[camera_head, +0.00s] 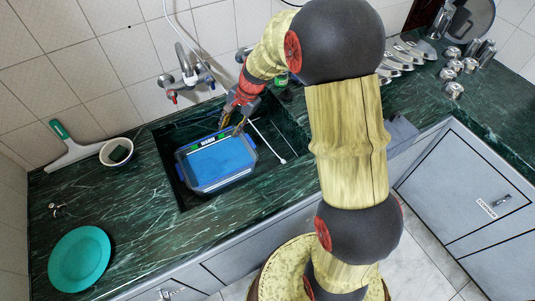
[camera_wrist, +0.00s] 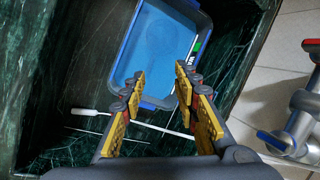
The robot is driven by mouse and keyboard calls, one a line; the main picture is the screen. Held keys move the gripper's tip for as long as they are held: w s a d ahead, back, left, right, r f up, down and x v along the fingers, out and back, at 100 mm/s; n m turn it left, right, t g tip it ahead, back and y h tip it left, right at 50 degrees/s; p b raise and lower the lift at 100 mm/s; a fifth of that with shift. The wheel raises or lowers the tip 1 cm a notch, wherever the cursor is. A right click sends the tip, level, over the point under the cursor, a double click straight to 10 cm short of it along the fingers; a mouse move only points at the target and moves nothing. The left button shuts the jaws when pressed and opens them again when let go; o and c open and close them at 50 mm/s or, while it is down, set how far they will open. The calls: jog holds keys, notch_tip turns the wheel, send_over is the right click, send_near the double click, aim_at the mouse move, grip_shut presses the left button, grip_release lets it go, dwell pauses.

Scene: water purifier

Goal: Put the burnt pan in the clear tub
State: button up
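The clear tub (camera_head: 216,163) sits in the sink basin, with a blue rim and a blue-looking inside. In the wrist view the tub (camera_wrist: 158,45) lies beyond my fingertips and I see no pan in it. My gripper (camera_head: 237,128) is over the tub's far right edge. In the wrist view my gripper (camera_wrist: 161,76) has its fingers apart with nothing between them. A round grey, dark-rimmed thing (camera_head: 472,18) stands at the far right of the counter, cut by the frame's top; I cannot tell whether it is the burnt pan.
A thin white stick (camera_head: 267,139) lies by the tub in the sink. A faucet (camera_head: 188,78) is on the wall behind. A teal plate (camera_head: 80,259), a bowl with a sponge (camera_head: 117,153) and a squeegee (camera_head: 70,148) are at left. Ladles (camera_head: 405,52) and metal jars (camera_head: 453,90) stand at right.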

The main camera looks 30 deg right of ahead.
jog(key=s+a+r+n+t+h, duration=0.25)
jog(key=s+r+n, duration=0.65)
jog(key=s+r, duration=1.05)
jog(key=s+d+r+n+h, duration=0.1)
jog(key=s+n, duration=0.2)
jog(key=s, duration=0.7)
jog(key=shift+s+r+t, duration=0.15)
jog(key=shift+s+t, duration=0.05)
jog(key=shift+t, duration=0.15)
